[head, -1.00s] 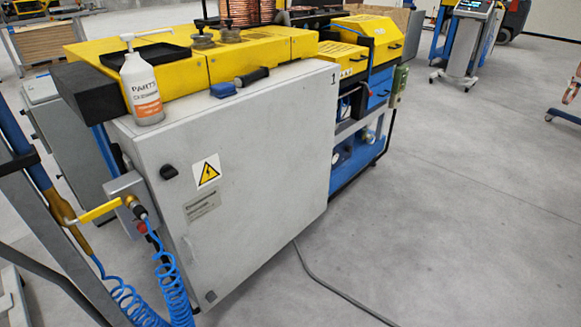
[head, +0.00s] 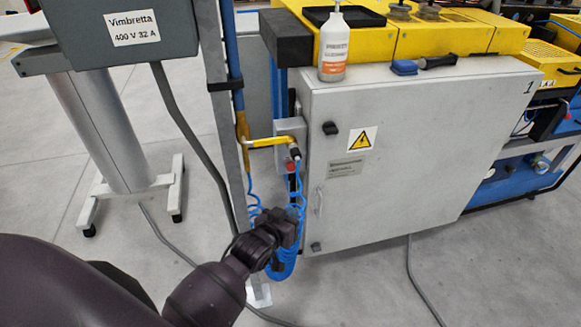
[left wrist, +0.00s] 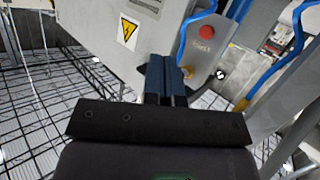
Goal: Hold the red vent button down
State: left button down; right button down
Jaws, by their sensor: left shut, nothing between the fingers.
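The red vent button (left wrist: 207,32) shows in the left wrist view on a grey plate (left wrist: 199,58), up and to the right of my fingertips. In the head view the red button (head: 289,165) is a small spot low on the grey valve box beside the cabinet, below the yellow lever (head: 268,142). My left gripper (head: 280,214) is below the button in the head view, in front of the blue coiled hose. Its fingers (left wrist: 165,72) are shut and empty, and appear apart from the button. My right gripper is not in view.
The blue coiled hose (head: 253,212) hangs around my left gripper. The grey cabinet (head: 405,150) stands to the right, with a white bottle (head: 333,47) on top. A grey post and pipe stand left of the valve box.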

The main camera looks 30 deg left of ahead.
pick_arm(q)
jog(key=w+f+n, duration=0.1)
jog(key=w+n, duration=0.3)
jog(key=n, duration=0.7)
jog(key=w+f+n+p, duration=0.1)
jog(key=w+n, duration=0.3)
jog(key=n, duration=0.8)
jog(key=shift+w+a+f+t, duration=0.2)
jog(key=shift+w+a+t, duration=0.1)
jog(key=shift+a, duration=0.15)
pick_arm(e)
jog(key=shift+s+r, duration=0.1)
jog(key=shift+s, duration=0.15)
